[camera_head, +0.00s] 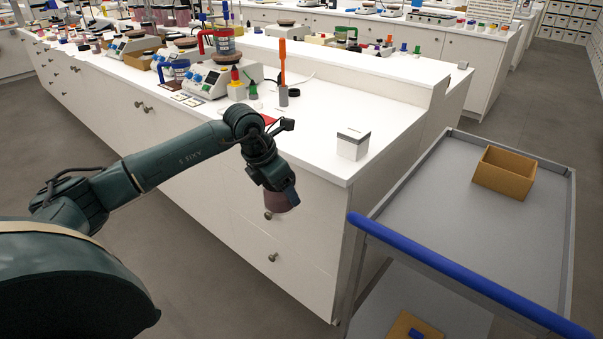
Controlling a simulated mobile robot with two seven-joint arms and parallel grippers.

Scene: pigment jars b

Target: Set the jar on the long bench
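My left arm comes in from the left, and its gripper (277,193) points down in front of the near side of the long white bench (315,150). A small dull reddish-brown jar (275,203) sits at its fingertips, and the gripper appears shut on it. The jar's upper part is hidden by the gripper. In the picture the jar overlaps the bench's drawer front, below the level of the bench top. My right gripper is not in view.
A white box (352,144) stands near the bench's right corner. Lab devices (210,78), bottles and an orange-handled tool (283,72) crowd the bench further left. A grey cart (460,225) with a blue handle and a cardboard box (504,173) stands at right.

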